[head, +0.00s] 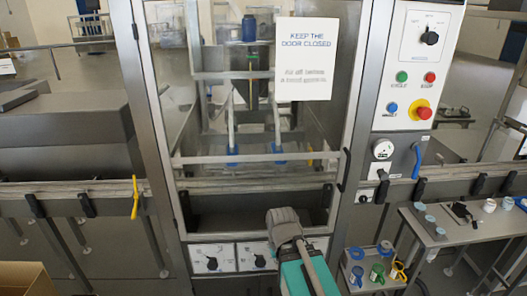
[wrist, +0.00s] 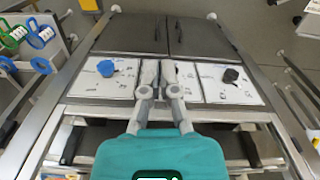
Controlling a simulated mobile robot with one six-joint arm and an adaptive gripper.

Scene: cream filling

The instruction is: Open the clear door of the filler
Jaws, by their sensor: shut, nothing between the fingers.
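The filler's clear door (head: 185,110) is a tall transparent panel in a grey metal frame, and it looks closed. A white sign on it (head: 304,58) reads "KEEP THE DOOR CLOSED". A dark upright handle (head: 344,170) sits at its lower right edge. My gripper (head: 284,220) is below the door's lower part, left of the handle and apart from it in the picture. In the wrist view my gripper (wrist: 161,75) is shut and empty, its fingers over white knob panels. The head view hides the fingertips' exact distance from the machine.
A control panel (head: 420,65) with buttons and a red emergency stop stands right of the door. A blue handle (head: 417,160) is below it. A side table (head: 445,230) and a rack (head: 355,272) with coloured items stand at lower right. A yellow handle (head: 134,198) hangs at left.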

